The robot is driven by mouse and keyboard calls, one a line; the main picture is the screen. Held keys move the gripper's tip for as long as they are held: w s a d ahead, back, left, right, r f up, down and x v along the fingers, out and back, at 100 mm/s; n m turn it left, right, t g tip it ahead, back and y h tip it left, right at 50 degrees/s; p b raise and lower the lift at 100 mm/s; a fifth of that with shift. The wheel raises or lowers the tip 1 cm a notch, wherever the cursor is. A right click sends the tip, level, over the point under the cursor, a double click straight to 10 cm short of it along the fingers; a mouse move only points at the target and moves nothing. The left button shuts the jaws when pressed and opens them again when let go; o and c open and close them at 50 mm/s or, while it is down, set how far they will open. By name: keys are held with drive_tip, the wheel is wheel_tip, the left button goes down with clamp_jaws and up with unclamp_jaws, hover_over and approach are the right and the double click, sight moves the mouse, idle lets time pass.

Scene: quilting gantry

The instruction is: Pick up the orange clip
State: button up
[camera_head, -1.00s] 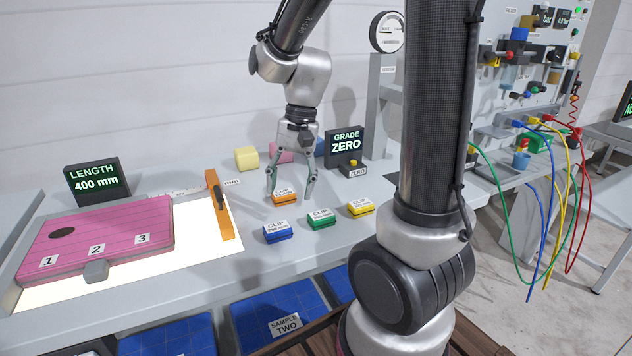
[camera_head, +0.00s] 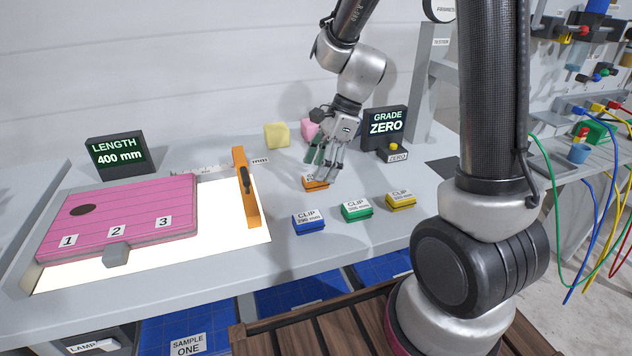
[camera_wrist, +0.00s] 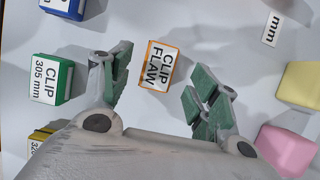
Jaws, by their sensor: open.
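The orange clip (camera_head: 310,184) lies on the grey bench, behind the row of blue, green and yellow clips. In the wrist view the orange clip (camera_wrist: 158,66) has a white label reading "CLIP FLAW" and sits ahead of and between the fingers. My gripper (camera_head: 322,170) is tilted, with its fingertips close over the clip, hiding part of it in the head view. In the wrist view my gripper (camera_wrist: 158,85) is open, its green-padded fingers spread wide and empty. I cannot tell exactly how high the tips are above the bench.
A blue clip (camera_head: 308,222), green clip (camera_head: 357,211) and yellow clip (camera_head: 400,201) stand in front. Yellow (camera_head: 276,136) and pink (camera_head: 310,131) blocks stand behind. The GRADE ZERO display (camera_head: 386,125) is to the right; the orange-framed bar (camera_head: 246,188) is to the left.

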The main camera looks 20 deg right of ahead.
drive_tip(key=shift+x, duration=1.35)
drive_tip(key=c, duration=1.1)
drive_tip(key=shift+o, duration=0.2)
drive_tip(key=shift+r, duration=0.15)
